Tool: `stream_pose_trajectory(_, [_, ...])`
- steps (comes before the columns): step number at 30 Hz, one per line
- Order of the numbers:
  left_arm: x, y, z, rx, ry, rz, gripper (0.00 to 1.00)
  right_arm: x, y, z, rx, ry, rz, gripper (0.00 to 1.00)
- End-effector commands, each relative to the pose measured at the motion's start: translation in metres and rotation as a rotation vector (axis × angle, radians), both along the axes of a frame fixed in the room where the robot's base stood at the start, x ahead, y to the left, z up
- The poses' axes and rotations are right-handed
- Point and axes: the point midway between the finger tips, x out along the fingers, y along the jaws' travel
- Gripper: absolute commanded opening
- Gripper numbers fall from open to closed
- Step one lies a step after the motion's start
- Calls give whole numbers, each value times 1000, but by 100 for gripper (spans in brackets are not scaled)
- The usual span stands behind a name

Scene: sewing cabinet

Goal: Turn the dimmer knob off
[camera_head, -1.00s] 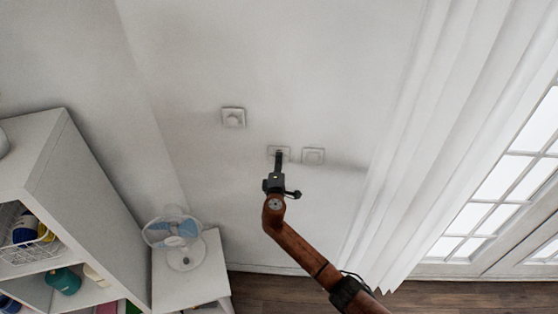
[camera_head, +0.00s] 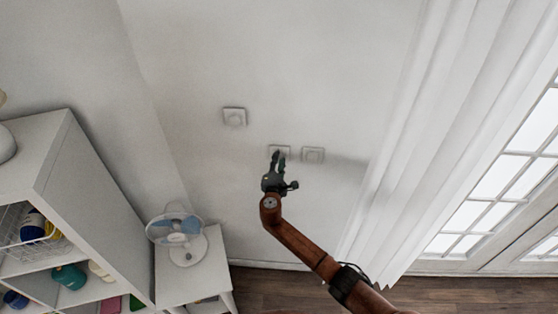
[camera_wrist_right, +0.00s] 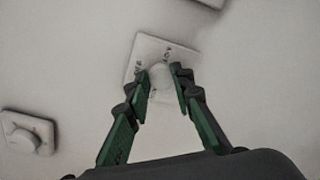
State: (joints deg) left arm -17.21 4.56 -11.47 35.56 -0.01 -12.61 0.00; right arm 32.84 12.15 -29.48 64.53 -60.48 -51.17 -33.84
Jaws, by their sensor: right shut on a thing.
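A square white wall plate (camera_head: 271,149) with a round knob is behind my right gripper (camera_head: 279,154) in the head view. In the right wrist view this plate (camera_wrist_right: 148,47) has small dark markings, and its pale round knob (camera_wrist_right: 160,78) sits between my two green-and-black fingertips. My right gripper (camera_wrist_right: 160,73) is shut on the knob, one finger on each side. In the head view the fingers hide most of the plate. My left gripper is not in view.
A second knob plate (camera_head: 313,155) is close to the right, and a third (camera_head: 234,116) is up to the left. A white curtain (camera_head: 420,130) hangs at the right. A fan (camera_head: 187,251) stands on a small table, beside a white shelf (camera_head: 100,200). The wall around is bare.

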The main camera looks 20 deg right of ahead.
Motion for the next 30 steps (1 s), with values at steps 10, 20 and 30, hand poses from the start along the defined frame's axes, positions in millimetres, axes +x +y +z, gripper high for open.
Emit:
stream_pose_trajectory(10, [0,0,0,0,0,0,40,0,2,-1,-8,4,4,0])
stream_pose_trajectory(20, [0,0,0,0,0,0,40,0,1,-1,-6,4,2,39])
stream_pose_trajectory(30, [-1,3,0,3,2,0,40,-3,2,-1,-6,3,1,39])
